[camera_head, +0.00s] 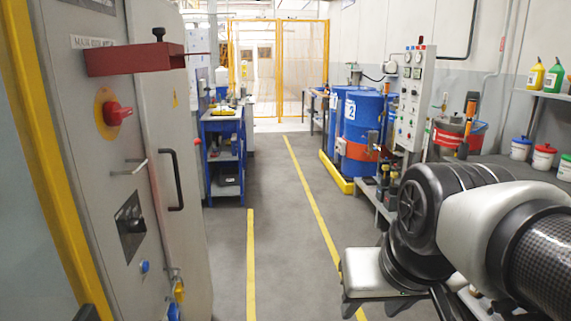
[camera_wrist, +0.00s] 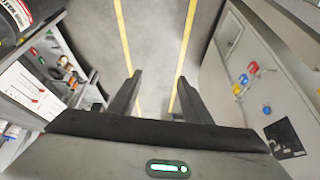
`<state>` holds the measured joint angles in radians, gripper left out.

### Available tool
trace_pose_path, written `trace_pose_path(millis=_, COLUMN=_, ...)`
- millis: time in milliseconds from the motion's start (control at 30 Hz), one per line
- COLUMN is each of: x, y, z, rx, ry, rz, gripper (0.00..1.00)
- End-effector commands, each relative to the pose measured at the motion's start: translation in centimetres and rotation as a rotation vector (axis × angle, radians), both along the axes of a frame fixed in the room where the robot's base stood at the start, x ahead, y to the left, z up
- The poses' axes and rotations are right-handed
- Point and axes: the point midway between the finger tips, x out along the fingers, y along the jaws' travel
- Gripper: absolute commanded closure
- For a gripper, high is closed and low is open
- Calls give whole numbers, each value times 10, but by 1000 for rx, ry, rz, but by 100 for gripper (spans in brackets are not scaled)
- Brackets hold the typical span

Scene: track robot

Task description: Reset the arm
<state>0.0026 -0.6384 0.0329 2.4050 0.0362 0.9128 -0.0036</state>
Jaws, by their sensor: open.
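My arm reaches in from the right edge in the head view, bent, with its wrist low at the lower right. My gripper (camera_wrist: 157,93) shows in the wrist view with its two dark fingers spread wide apart and nothing between them. Behind the fingers is only the grey floor (camera_wrist: 157,40) with yellow lines. In the head view the gripper fingers are mostly hidden behind the wrist. The gripper touches nothing that I can see.
A blue cart (camera_head: 222,128), blue drums (camera_head: 362,125) and a control panel (camera_head: 412,95) stand further off. The aisle (camera_head: 270,200) is clear.

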Motion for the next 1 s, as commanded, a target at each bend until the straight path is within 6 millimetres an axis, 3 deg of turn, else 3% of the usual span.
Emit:
trace_pose_path(millis=133, x=-28, y=-16, z=-14, rx=-13, ry=-35, rz=-22, gripper=56)
trace_pose_path(millis=200, x=-27, y=-16, z=12, rx=-15, ry=-32, rz=-21, gripper=56)
trace_pose_path(millis=467, x=-26, y=-15, z=71, rx=-14, ry=-30, rz=-20, gripper=56)
trace_pose_path(millis=800, x=-26, y=-15, z=191, rx=-14, ry=-29, rz=-20, gripper=56)
trace_pose_path(millis=1000, x=-26, y=-15, z=222, rx=-14, ry=-29, rz=-20, gripper=56)
